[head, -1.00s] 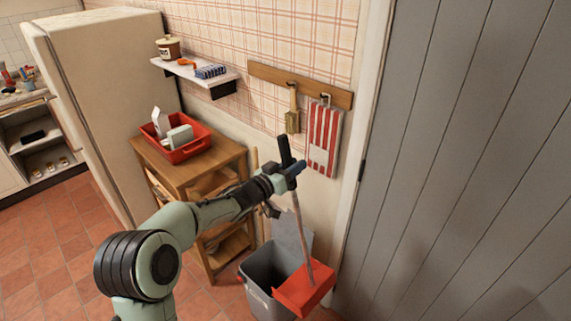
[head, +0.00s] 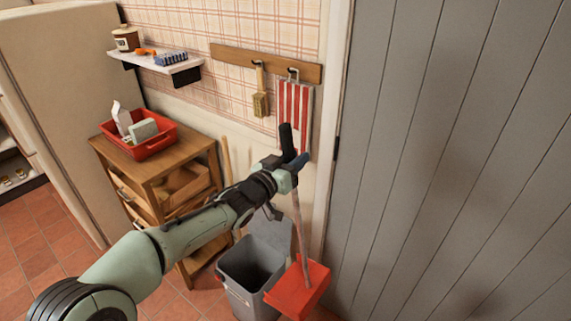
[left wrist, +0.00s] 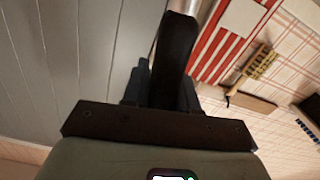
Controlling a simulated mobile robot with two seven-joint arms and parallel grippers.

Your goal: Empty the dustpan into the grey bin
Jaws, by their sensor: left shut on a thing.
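The red dustpan (head: 299,287) hangs at the lower end of a long pale handle (head: 300,235) in the head view. My left gripper (head: 291,165) is shut on the top of that handle. The pan is at the right side of the grey bin (head: 233,287), overlapping its rim in the picture; I cannot tell whether they touch. The bin's lid (head: 277,237) stands up at the back and its dark opening shows. The inside of the pan is hard to make out. My right gripper is not in view.
A wooden cart (head: 185,165) with a red tray (head: 154,149) stands left of the bin. A brush (head: 260,103) and a striped towel (head: 293,108) hang from a wall rail. A grey plank door (head: 430,160) is close on the right.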

